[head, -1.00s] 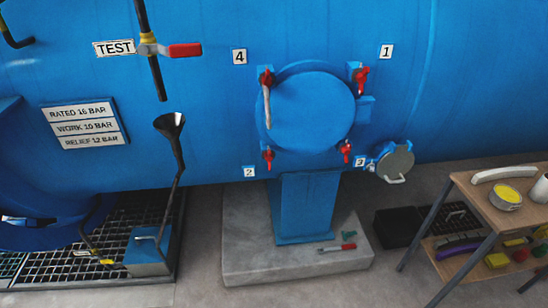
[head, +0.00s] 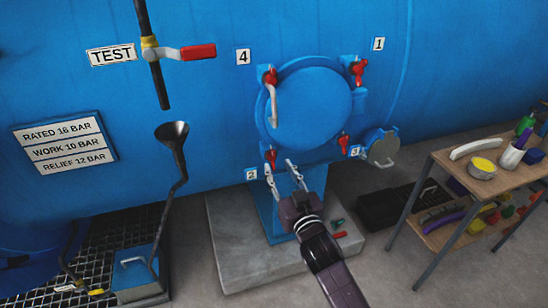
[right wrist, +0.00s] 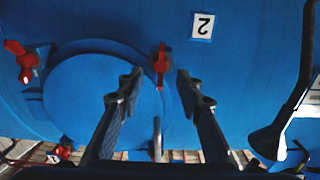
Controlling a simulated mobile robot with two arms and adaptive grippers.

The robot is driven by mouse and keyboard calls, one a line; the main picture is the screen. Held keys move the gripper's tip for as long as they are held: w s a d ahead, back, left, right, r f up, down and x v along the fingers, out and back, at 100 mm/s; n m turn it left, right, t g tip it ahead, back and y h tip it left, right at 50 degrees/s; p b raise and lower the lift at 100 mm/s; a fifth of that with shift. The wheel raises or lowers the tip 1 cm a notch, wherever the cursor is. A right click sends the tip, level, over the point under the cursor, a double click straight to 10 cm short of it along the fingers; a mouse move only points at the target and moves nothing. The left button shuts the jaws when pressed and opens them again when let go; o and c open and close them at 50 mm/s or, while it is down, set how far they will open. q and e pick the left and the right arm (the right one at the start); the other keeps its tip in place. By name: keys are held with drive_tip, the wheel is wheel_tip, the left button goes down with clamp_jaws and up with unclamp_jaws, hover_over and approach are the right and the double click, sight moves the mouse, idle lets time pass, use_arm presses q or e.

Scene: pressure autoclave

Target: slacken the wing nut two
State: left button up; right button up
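Wing nut two is the red wing nut (head: 270,157) at the lower left of the round blue door (head: 312,100), beside the label "2" (head: 252,174). My right gripper (head: 279,167) is open and empty just in front of and below it, fingers pointing at the vessel. In the right wrist view, the picture is upside down and the red wing nut (right wrist: 160,66) shows between the two open fingertips (right wrist: 159,77). No contact shows; the remaining gap is hard to judge. My left gripper is out of view.
Other red wing nuts sit by labels 4 (head: 270,77), 1 (head: 358,70) and 3 (head: 343,143). A pale handle (head: 273,106) hangs at the door's left. A funnel pipe (head: 174,140) stands left; a loaded wooden table (head: 447,158) stands right.

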sight(273, 158)
drive_tip(key=shift+x, duration=3.15)
drive_tip(key=shift+f, duration=0.1)
clamp_jaws()
